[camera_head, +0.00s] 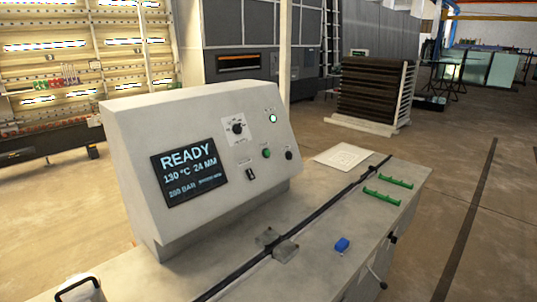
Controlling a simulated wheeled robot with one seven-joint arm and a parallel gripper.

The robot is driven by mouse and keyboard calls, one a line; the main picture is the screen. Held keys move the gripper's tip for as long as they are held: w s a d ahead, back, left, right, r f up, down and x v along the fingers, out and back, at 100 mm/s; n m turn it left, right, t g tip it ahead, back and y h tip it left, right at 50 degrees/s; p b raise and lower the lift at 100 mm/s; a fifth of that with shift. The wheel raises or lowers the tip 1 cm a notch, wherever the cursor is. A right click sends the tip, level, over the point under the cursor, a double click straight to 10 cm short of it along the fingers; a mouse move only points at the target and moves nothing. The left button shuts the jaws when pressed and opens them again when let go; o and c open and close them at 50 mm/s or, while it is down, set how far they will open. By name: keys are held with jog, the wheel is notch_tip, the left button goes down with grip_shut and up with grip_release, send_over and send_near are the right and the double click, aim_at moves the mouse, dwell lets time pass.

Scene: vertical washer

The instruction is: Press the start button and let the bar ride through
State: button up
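The grey control console (195,140) stands on the bench. Its screen (188,174) reads READY, 130 °C, 24 MM and 200 BAR, with a smaller word I cannot read surely. A green round button (266,153) on the sloping face looks like the start button; nothing touches it. A long thin dark strip (325,207) runs along the bench top, passing between two grey blocks (278,244); I cannot tell whether it is the bar or a track. My gripper is not in view.
The console also has a black knob (238,127), a lit white lamp (272,118), a black button (289,155) and a switch (250,174).

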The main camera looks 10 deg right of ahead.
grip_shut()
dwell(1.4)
